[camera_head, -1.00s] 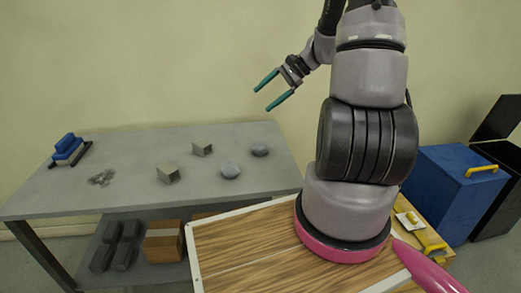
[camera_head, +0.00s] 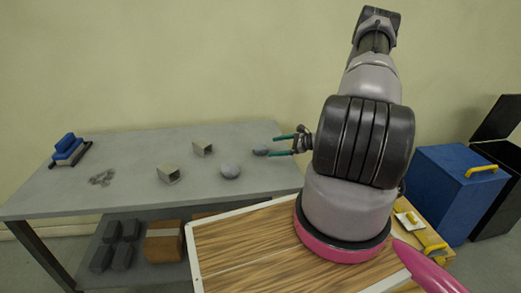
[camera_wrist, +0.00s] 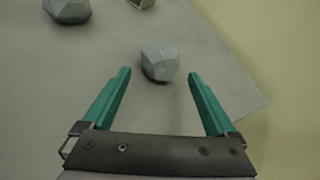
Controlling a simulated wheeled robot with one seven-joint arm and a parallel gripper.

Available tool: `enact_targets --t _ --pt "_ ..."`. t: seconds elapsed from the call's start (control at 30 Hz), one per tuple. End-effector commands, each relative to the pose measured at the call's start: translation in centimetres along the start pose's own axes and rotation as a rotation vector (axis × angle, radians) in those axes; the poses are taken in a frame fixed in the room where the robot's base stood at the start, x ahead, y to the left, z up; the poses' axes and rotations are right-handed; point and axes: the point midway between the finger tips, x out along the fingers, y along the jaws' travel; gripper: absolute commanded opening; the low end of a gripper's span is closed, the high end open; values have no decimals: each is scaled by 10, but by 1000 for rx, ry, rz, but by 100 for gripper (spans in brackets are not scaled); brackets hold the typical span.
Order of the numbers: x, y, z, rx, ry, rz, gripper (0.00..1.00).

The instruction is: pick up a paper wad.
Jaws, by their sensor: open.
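Two grey faceted, roundish lumps that look like paper wads lie on the grey table. The farther wad (camera_head: 260,151) is near the table's back right, and the nearer wad (camera_head: 231,171) is to its left. My gripper (camera_head: 276,146) is open with teal fingers, at the farther wad from the right. In the wrist view, that wad (camera_wrist: 160,61) sits just ahead of the fingertips, centred between them and not held. The other wad (camera_wrist: 67,9) shows at the upper left. My gripper (camera_wrist: 157,80) is empty there.
Two beige hollow blocks (camera_head: 168,174) (camera_head: 202,148) stand left of the wads. A crumpled grey thing (camera_head: 102,178) and a blue item on a dark stand (camera_head: 68,150) lie farther left. The table edge and wall are close beyond the farther wad.

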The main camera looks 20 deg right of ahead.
Motion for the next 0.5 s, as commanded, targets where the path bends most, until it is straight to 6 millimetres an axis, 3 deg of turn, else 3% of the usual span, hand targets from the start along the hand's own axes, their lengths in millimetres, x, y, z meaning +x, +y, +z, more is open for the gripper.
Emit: enact_targets --t 0.27,0.5 --pt "20 0 1 -1 -1 2 92" --pt "55 0 2 -1 -1 3 92"
